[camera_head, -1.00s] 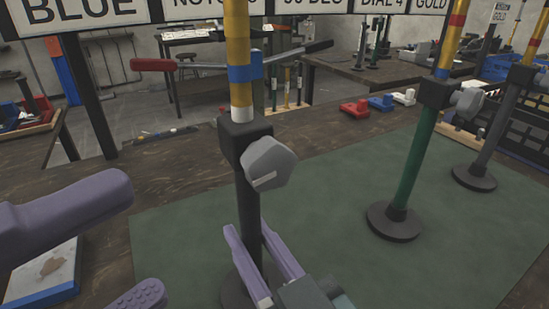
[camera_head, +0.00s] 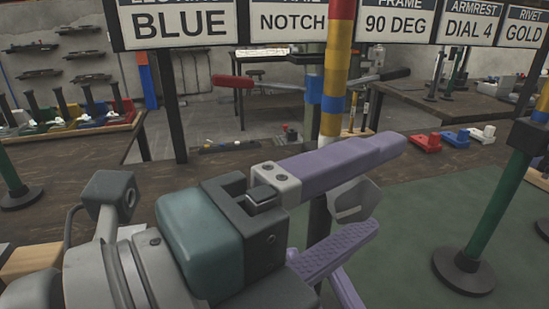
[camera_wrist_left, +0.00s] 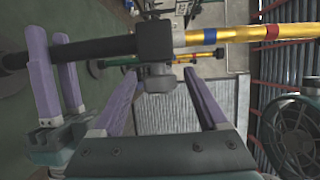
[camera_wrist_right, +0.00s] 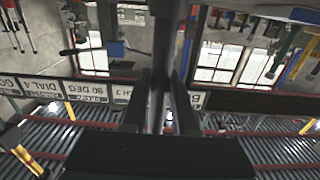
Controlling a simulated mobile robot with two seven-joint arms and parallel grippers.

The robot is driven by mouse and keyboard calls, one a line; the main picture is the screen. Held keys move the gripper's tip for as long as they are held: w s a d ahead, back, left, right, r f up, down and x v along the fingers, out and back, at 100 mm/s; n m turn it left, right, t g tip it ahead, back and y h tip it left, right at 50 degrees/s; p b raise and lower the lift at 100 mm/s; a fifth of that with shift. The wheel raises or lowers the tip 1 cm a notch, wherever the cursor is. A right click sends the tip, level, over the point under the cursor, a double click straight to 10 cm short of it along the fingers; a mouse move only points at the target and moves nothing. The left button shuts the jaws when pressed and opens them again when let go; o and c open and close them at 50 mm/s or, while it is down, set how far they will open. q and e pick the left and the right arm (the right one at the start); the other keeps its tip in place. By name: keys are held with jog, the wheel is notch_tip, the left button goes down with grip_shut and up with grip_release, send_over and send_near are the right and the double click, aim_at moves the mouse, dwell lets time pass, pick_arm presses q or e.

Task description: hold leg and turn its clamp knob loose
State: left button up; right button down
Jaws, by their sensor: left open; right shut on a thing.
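The leg (camera_head: 337,60) stands upright, with a yellow upper tube banded red, blue and white and a dark lower tube. Its grey faceted clamp knob (camera_head: 355,200) is partly behind my left gripper (camera_head: 380,190). In the left wrist view, the dark clamp block (camera_wrist_left: 155,40) and the knob (camera_wrist_left: 160,78) lie between the left gripper's open purple fingers; contact cannot be told. My right gripper (camera_wrist_left: 52,38) is shut on the leg's dark lower tube, also seen in the right wrist view (camera_wrist_right: 165,60). In the head view it is mostly hidden by the left arm.
Another leg with a green lower tube (camera_head: 490,210) stands on a round base at right on the green mat (camera_head: 420,210). Signs (camera_head: 180,22) hang across the top. A red-handled bar (camera_head: 260,84) crosses behind the leg. Small red, blue and white blocks (camera_head: 455,137) lie behind the mat.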

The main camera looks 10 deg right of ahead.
pick_arm(q)
grip_shut()
dwell(0.5)
jog(key=shift+h, duration=0.3)
jog(key=shift+n+t+h, duration=0.7)
jog(key=shift+t+h, duration=0.1)
jog(key=shift+h, duration=0.2)
jog(key=shift+n+t+h, duration=0.4)
jog(key=shift+t+h, duration=0.1)
jog(key=shift+h, duration=0.1)
